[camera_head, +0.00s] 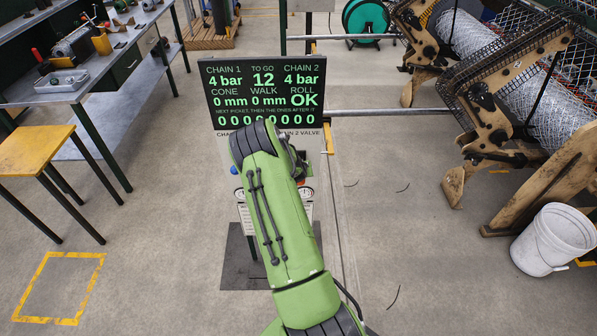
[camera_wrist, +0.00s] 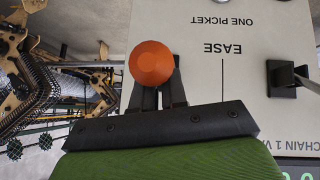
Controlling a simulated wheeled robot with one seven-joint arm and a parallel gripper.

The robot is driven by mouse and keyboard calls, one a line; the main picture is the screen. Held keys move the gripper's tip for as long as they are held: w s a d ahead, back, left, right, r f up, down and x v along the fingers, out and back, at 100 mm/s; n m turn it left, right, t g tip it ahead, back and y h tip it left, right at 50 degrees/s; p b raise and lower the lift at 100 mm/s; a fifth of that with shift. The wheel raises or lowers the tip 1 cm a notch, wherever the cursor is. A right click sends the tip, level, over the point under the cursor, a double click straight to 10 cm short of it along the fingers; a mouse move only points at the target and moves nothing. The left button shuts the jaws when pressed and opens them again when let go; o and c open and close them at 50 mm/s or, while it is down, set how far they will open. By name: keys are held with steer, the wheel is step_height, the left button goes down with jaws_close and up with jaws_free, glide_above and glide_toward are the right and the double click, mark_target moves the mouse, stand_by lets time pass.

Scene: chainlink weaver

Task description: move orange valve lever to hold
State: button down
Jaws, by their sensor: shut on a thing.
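The orange valve lever (camera_wrist: 154,63) shows in the wrist view as a faceted orange knob, left of centre. My gripper (camera_wrist: 160,92) is right at it, its dark fingers shut on the lever just below the knob. Most of the lever's stem is hidden by the knob and fingers. The pale valve panel (camera_wrist: 230,75) behind it appears upside down, with the labels ONE PICKET and EASE and a thin black line by EASE. No HOLD label is readable. In the head view my green arm covers the gripper and lever.
A black lever or bracket (camera_wrist: 285,78) stands on the panel to the right in the wrist view. A display board (camera_head: 263,92) rises behind my arm. A yellow stool (camera_head: 37,150) and workbench are left; the weaving machine (camera_head: 500,110) and a white bucket (camera_head: 553,240) are right.

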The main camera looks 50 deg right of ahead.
steer(key=shift+s+d, duration=0.25)
steer(key=shift+s, duration=0.05)
steer(key=c, duration=1)
jaws_free()
steer(key=shift+s+a+r, duration=0.1)
steer(key=shift+s, duration=0.05)
steer(key=shift+o, duration=0.9)
steer(key=shift+w, duration=0.2)
steer(key=shift+a, duration=0.15)
steer(key=v, duration=1.5)
steer(key=shift+a+r, duration=0.25)
